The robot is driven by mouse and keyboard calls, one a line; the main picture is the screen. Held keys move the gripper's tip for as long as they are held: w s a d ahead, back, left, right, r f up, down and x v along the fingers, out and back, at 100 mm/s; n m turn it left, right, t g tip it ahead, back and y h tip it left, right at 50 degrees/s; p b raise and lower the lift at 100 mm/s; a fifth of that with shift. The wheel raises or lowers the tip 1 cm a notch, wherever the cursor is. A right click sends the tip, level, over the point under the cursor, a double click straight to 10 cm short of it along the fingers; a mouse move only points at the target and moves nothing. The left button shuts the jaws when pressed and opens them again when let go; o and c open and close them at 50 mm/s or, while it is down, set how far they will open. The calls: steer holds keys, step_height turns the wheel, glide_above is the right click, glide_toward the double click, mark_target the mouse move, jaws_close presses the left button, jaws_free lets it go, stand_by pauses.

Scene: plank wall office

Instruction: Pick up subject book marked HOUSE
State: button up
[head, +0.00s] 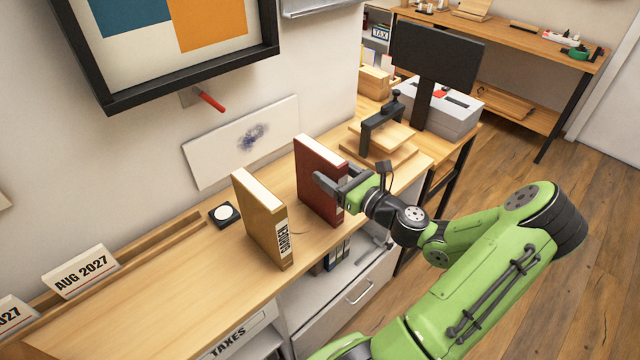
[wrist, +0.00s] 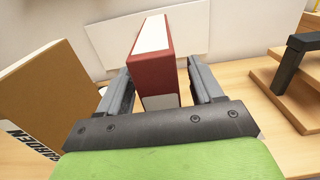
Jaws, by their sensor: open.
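A dark red book (head: 318,172) stands upright on the wooden counter. Its spine label is hidden by my gripper in the head view, so I cannot read it. In the wrist view the red book (wrist: 161,67) stands between the two fingers, with a gap visible beside it. My gripper (head: 340,184) is open, with its fingers on either side of the red book; it also shows in the wrist view (wrist: 160,88). A tan book (head: 262,222) marked GARDEN stands upright to the left, and in the wrist view it (wrist: 55,92) is left of the gripper.
A small black dish (head: 224,215) lies behind the tan book. A white panel (head: 240,140) leans on the wall behind the books. A wooden stand with a black clamp (head: 380,140) is to the right. Calendar cards (head: 80,270) stand at the left. The counter's front left is clear.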

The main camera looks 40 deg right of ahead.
steer(key=w, duration=0.2)
steer(key=shift+w+f, duration=0.1)
steer(key=shift+w, duration=0.25)
steer(key=shift+s, duration=0.1)
steer(key=shift+c, duration=0.7)
jaws_close()
